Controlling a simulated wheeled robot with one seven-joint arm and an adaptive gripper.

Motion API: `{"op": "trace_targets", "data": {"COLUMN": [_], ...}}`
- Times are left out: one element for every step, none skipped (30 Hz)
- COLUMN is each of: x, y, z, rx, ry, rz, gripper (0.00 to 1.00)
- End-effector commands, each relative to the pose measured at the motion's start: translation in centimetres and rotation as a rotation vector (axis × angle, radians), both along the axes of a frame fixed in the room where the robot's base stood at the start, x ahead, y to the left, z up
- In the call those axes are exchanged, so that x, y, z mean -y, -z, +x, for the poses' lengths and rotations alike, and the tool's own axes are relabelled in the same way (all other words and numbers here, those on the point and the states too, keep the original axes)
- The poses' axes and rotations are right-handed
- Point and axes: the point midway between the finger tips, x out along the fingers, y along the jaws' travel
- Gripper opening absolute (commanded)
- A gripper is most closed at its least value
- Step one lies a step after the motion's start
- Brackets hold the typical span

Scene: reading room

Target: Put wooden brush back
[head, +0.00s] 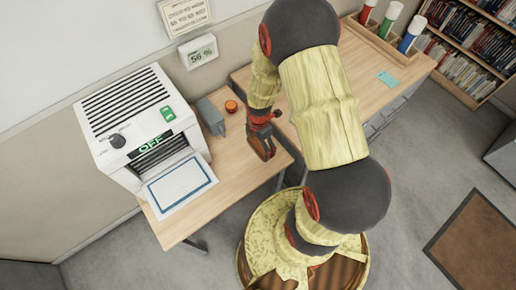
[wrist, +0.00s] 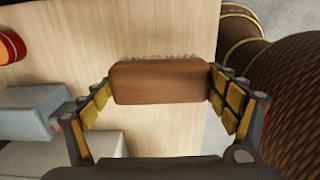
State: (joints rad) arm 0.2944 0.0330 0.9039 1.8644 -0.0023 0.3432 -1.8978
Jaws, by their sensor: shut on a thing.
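A brown wooden brush (wrist: 160,82) with pale bristles on its far side shows in the wrist view. My gripper (wrist: 160,90) is shut on it, with a yellow-padded finger at each end of the block. In the head view my gripper (head: 262,148) is over the front right part of the left table (head: 195,225), to the right of the white machine. The brush is small and mostly hidden by the fingers there. I cannot tell whether the brush touches the tabletop.
A white machine (head: 140,125) reading "OFF" stands on the left table. A grey block (head: 211,117) and an orange round item (head: 231,106) are beside it. A wooden rack (head: 375,40) with coloured-label cylinders stands on the right table. Bare tabletop lies in front of the grey block.

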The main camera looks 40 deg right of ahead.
Motion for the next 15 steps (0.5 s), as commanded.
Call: {"op": "trace_targets", "data": {"x": [0.2, 0.2, 0.3, 0.4, 0.4, 0.5, 0.5, 0.5, 0.6, 0.7, 0.6, 0.6, 0.6, 0.6, 0.6], "y": [0.7, 1.0, 1.2, 1.3, 1.4, 1.5, 1.6, 1.8, 2.1, 2.4, 2.8, 3.4, 3.9, 4.3, 4.8], "z": [0.4, 0.6, 0.8, 1.0, 1.1, 1.2, 1.3, 1.4, 1.6, 1.7, 1.7, 1.6, 1.6, 1.6, 1.6], "rx": [-0.001, -0.001, -0.001, 0.000, 0.000, 0.000, 0.000, 0.000, -0.001, -0.001, -0.002, -0.003, -0.003, -0.003, -0.002], "ry": [0.000, 0.000, 0.000, 0.000, 0.000, 0.000, 0.000, 0.000, 0.000, 0.001, 0.000, 0.000, 0.000, 0.000, 0.000], "rz": [0.000, 0.000, 0.000, 0.000, 0.000, 0.000, 0.000, 0.000, 0.000, 0.000, 0.001, 0.001, 0.001, 0.001, 0.001], "gripper": [0.60, 0.60, 0.60, 0.60, 0.60, 0.60, 0.60, 0.60, 0.60, 0.60, 0.60, 0.60, 0.60, 0.60, 0.60]}}
